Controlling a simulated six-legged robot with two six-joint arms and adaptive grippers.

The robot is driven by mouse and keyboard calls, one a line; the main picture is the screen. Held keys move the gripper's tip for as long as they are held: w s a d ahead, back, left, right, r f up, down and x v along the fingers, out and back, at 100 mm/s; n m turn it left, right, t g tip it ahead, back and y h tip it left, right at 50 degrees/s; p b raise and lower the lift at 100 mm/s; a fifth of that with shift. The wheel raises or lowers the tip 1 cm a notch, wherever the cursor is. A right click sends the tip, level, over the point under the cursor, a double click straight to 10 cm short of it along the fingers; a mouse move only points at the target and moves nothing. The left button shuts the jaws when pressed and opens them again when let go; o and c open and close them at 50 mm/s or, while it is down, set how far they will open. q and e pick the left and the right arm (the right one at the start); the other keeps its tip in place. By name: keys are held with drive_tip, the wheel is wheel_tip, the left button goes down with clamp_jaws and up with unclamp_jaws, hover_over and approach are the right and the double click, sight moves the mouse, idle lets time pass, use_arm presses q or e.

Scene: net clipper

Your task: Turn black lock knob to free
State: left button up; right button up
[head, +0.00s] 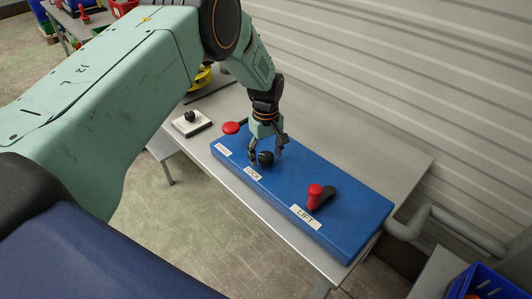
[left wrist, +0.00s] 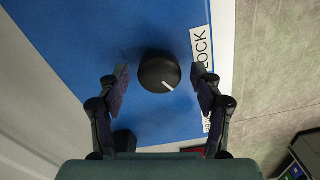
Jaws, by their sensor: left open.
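The black lock knob (head: 266,158) sits on the blue panel (head: 350,205) behind the LOCK label (head: 253,174). In the left wrist view the round black knob (left wrist: 159,72) lies between and slightly ahead of the fingertips, with a white pointer mark aimed toward the lower right of the picture. My left gripper (head: 267,152) points down over the knob. Its two fingers (left wrist: 162,78) are open, one on each side of the knob, with visible gaps; I cannot tell their exact height above the panel. My right gripper is not in view.
A red-topped lever (head: 316,193) stands beside the LIFT label (head: 306,217) to the right of the knob. A red button (head: 231,128) is at the panel's left end. A white box with a black knob (head: 191,121) sits on the grey table (head: 385,165). A corrugated wall stands behind.

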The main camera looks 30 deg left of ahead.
sight(266, 155)
use_arm(q)
wheel_tip(266, 155, up, 12)
idle(0.7)
idle(0.5)
